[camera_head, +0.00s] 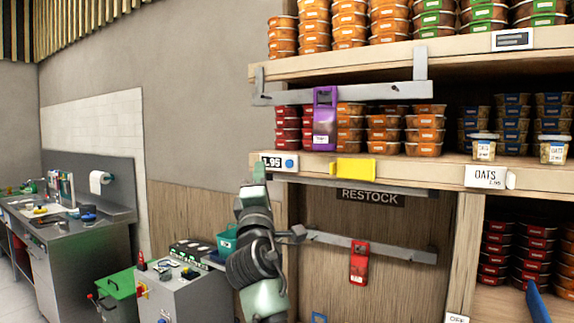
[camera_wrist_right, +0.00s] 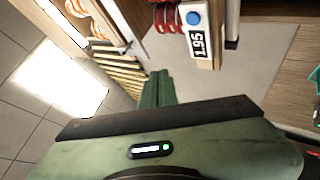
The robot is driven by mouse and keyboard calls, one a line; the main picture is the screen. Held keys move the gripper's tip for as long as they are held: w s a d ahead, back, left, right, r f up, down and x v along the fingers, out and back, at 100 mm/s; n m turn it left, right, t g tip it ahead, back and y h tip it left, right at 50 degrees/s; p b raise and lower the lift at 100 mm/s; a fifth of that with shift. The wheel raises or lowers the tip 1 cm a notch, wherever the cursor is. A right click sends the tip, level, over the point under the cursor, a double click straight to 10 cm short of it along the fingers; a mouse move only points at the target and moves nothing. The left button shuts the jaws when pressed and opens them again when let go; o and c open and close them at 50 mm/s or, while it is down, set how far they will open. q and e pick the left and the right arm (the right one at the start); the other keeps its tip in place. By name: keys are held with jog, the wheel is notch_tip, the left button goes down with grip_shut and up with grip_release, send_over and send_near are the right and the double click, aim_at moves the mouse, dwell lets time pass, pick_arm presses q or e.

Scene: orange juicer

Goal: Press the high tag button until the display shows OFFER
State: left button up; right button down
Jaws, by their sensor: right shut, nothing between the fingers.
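The high tag (camera_head: 271,161) is on the left end of the middle shelf's front edge. Its display reads "1.95", and a round blue button (camera_head: 289,163) sits at its right end. The tag (camera_wrist_right: 198,44) and its blue button (camera_wrist_right: 193,18) also show in the right wrist view, turned on their side. My right gripper (camera_head: 259,172) is shut and empty, its green fingertips pointing up just below and left of the button. In the wrist view the fingers (camera_wrist_right: 157,86) appear apart from the tag. My left gripper is not in view.
A yellow card (camera_head: 355,169) and an "OATS" tag (camera_head: 485,177) are farther right on the same shelf edge. A purple hanging pouch (camera_head: 325,118) hangs above. A metal rail (camera_head: 370,249) with a red item (camera_head: 359,262) is below. A counter with a sink stands at left.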

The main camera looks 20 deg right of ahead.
aim_at(289, 164)
jog(key=shift+w+d+b, duration=0.3)
jog(key=shift+w+d, duration=0.6)
jog(key=shift+d, duration=0.25)
jog(key=shift+w+d+b, duration=0.35)
jog(key=shift+w+d, duration=0.55)
jog(key=shift+d, duration=0.3)
jog(key=shift+w+d+b, duration=0.3)
jog(key=shift+w+d, duration=0.6)
jog(key=shift+d, duration=0.25)
jog(key=shift+w, duration=0.1)
jog(key=shift+w+d, duration=0.2)
jog(key=shift+d, duration=0.1)
jog(key=shift+w+d+b, duration=0.2)
jog(key=shift+d+b, duration=0.1)
jog(key=shift+b, duration=0.3)
dwell(0.3)
jog(key=shift+s+a+p, duration=0.4)
jog(key=shift+s+a, duration=0.1)
jog(key=shift+a, duration=0.1)
